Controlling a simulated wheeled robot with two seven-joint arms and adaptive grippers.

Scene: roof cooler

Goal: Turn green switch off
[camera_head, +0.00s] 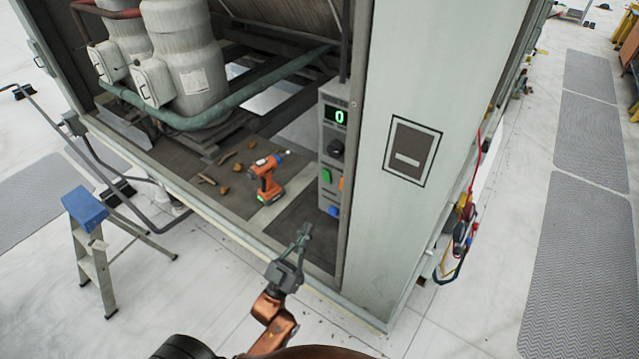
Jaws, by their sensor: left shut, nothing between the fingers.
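The control box (336,150) is a narrow grey upright panel inside the cooler frame, next to the corner post. It has a green lit display (340,116) that seems to read 0, and a black knob (336,148) below it. The green switch (326,176) sits at the lower left of the panel, with an orange switch (341,183) to its right and a blue one (333,211) beneath. My left gripper (304,233) is shut and empty, below and left of the switches and apart from them. My right gripper is not in view.
The corner post (420,130) stands right of the box. The frame's lower sill (215,228) runs in front. A blue-topped step ladder (90,225) stands at left.

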